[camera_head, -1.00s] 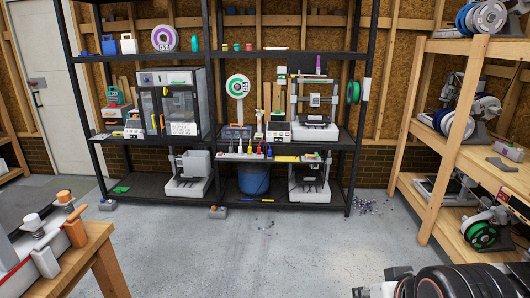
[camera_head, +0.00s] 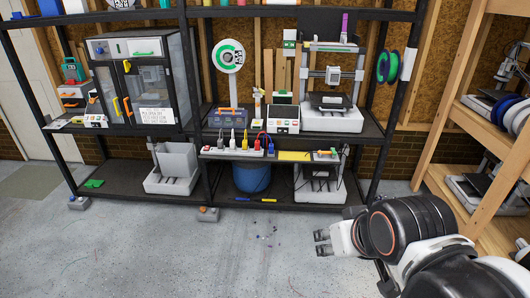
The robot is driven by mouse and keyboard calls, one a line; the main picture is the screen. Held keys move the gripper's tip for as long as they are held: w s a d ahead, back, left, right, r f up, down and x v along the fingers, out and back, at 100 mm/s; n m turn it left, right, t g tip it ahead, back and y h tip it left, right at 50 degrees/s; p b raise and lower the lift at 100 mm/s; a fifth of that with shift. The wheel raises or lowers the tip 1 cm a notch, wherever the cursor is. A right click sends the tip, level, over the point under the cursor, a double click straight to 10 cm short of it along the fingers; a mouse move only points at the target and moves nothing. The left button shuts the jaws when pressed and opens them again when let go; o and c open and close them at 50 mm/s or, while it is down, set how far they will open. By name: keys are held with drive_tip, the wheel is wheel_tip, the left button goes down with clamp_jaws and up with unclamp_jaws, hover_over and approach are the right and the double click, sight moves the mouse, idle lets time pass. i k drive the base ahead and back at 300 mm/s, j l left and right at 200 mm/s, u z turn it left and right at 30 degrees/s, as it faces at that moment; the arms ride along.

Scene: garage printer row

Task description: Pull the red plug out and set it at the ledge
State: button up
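The small red plug (camera_head: 258,144) stands upright in a row of coloured plugs along the front of the middle shelf. A red cable seems to arch above it. The white plug (camera_head: 233,139), yellow plug (camera_head: 245,141) and blue plug (camera_head: 270,148) stand beside it. The narrow ledge (camera_head: 222,154) runs along the shelf front under this row. My gripper (camera_head: 320,243) is low at the right, over the floor in the picture, well apart from the plugs. Its two fingers point left, spread apart with nothing between them.
A 3D printer (camera_head: 331,117) stands on the shelf right of the plugs, and an enclosed cabinet (camera_head: 143,82) stands at left. A yellow strip (camera_head: 294,156) lies on the ledge. A blue bucket (camera_head: 252,177) is below. A wooden rack (camera_head: 447,129) bounds the right.

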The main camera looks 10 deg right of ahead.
sight(294, 156)
drive_tip(key=i+u, duration=0.1)
drive_tip(key=i+j+z, duration=0.15)
drive_tip(key=i, duration=0.45)
drive_tip(key=i+j+z, duration=0.1)
drive_tip(key=i+j, duration=0.25)
drive_tip(key=i, duration=0.25)
drive_tip(key=i+j+z, duration=0.15)
drive_tip(key=i+j, duration=0.2)
drive_tip(key=i, duration=0.25)
drive_tip(key=i+j+z, duration=0.1)
drive_tip(key=i+j, duration=0.35)
drive_tip(key=i, duration=0.15)
